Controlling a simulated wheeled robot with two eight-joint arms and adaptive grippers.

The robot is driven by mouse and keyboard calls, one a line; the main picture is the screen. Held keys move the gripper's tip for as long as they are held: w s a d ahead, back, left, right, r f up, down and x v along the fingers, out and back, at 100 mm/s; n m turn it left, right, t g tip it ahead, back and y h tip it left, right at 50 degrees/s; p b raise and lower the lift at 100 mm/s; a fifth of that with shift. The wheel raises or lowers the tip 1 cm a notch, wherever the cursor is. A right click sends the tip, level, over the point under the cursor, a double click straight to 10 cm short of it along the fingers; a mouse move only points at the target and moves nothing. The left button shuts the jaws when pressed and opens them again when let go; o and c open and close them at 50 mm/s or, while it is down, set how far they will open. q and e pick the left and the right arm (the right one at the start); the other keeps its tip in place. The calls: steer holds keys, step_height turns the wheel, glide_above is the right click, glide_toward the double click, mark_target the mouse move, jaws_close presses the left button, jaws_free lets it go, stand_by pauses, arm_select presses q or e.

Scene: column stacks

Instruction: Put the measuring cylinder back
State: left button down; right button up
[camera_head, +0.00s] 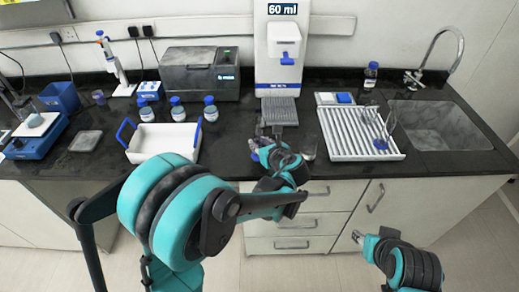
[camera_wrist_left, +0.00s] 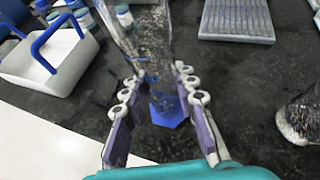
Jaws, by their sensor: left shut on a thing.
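My left gripper (camera_wrist_left: 160,95) is shut on a clear measuring cylinder (camera_wrist_left: 143,40) with a blue foot (camera_wrist_left: 168,109). The cylinder is between the fingers in the left wrist view, with its foot close to the black counter; I cannot tell whether it touches. In the head view my left gripper (camera_head: 262,146) is over the counter's front part, in front of the dispenser, and my wrist partly hides the cylinder. A white ribbed draining rack (camera_head: 345,140) lies to its right, with glassware that has a blue foot (camera_head: 380,144) on it. My right gripper (camera_head: 357,238) is low in front of the cabinets.
A clear glass vessel (camera_wrist_left: 300,112) stands close to the right of my left gripper. A white tray with blue handles (camera_head: 165,141) is to the left. The dispenser (camera_head: 283,45) reads 60 ml. The sink (camera_head: 435,125) is at the far right.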

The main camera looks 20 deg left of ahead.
arm_select(q)
step_height(320, 180, down, 2)
steer(key=shift+f, duration=0.1)
arm_select(e)
steer(key=shift+f, duration=0.5)
steer(key=shift+f, duration=0.1)
arm_select(q)
steer(key=c, duration=1.2)
jaws_free()
steer(key=shift+b, duration=0.3)
